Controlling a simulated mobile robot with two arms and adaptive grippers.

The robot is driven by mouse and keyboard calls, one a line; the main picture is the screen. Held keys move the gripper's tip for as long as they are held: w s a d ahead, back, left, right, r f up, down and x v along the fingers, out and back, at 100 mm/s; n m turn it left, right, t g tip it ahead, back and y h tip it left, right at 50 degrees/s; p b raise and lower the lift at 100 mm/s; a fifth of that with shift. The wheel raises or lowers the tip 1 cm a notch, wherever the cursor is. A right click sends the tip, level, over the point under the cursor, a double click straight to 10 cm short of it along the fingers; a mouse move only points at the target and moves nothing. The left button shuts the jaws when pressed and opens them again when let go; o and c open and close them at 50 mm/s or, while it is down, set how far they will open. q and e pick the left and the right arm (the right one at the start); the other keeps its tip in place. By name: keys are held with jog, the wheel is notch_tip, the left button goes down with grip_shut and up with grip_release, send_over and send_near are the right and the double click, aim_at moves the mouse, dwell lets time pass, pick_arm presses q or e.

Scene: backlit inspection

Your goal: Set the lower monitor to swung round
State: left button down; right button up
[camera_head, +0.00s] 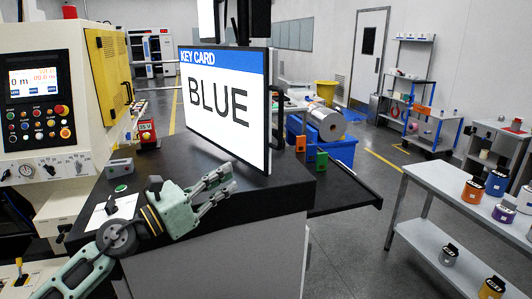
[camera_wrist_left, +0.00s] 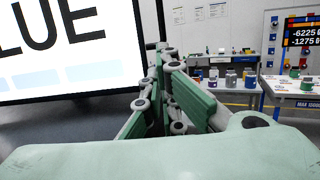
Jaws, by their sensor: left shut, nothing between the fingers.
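The lower monitor (camera_head: 222,105) shows a blue KEY CARD strip and the word BLUE. It stands over a dark worktop, its screen angled to the left of the head view. Part of the screen also fills the upper left of the left wrist view (camera_wrist_left: 70,50). My right gripper is not in view.
An upper monitor (camera_head: 206,20) is cut off at the top. A machine control panel (camera_head: 38,95) stands at the left. A grey table (camera_head: 440,210) with several canisters stands at the right, with open floor between.

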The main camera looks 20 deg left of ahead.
aim_at(276, 149)
pick_arm(q)
jog(key=p+x, duration=0.6)
jog(key=x, duration=0.6)
jog(key=shift+d+r, duration=0.15)
jog(key=shift+r, duration=0.05)
jog(key=shift+w+d, duration=0.2)
jog(key=shift+w, duration=0.2)
jog(key=shift+f, duration=0.1)
jog(key=shift+d, duration=0.1)
